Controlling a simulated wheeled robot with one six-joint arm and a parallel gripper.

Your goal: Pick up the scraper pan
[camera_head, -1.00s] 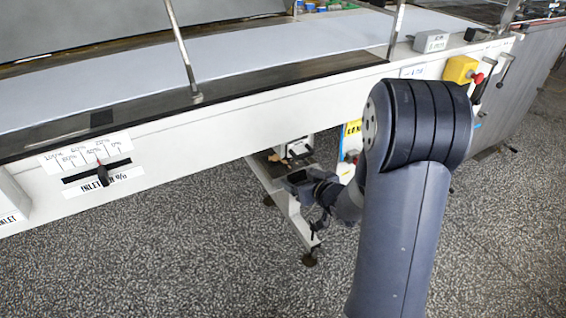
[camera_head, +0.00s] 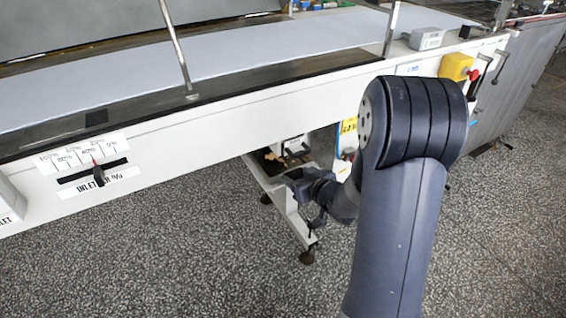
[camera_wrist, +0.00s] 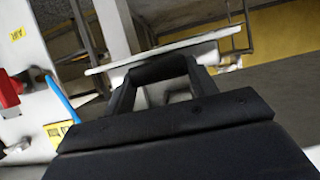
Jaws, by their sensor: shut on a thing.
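My gripper (camera_wrist: 160,82) is shut in the wrist view, its two dark fingers reaching up to a long, pale, thin edge, which looks like the scraper pan (camera_wrist: 190,41). The pan runs tilted across the picture just beyond the fingertips. Its handle or grasped part is mostly hidden between the fingers. In the head view my gripper (camera_head: 299,185) is low beneath the machine's side beam, beside a slanted white leg.
The white machine beam (camera_head: 225,120) overhangs my gripper. A yellow box with a red button (camera_head: 459,68) is on the beam at right. The speckled floor in front is clear.

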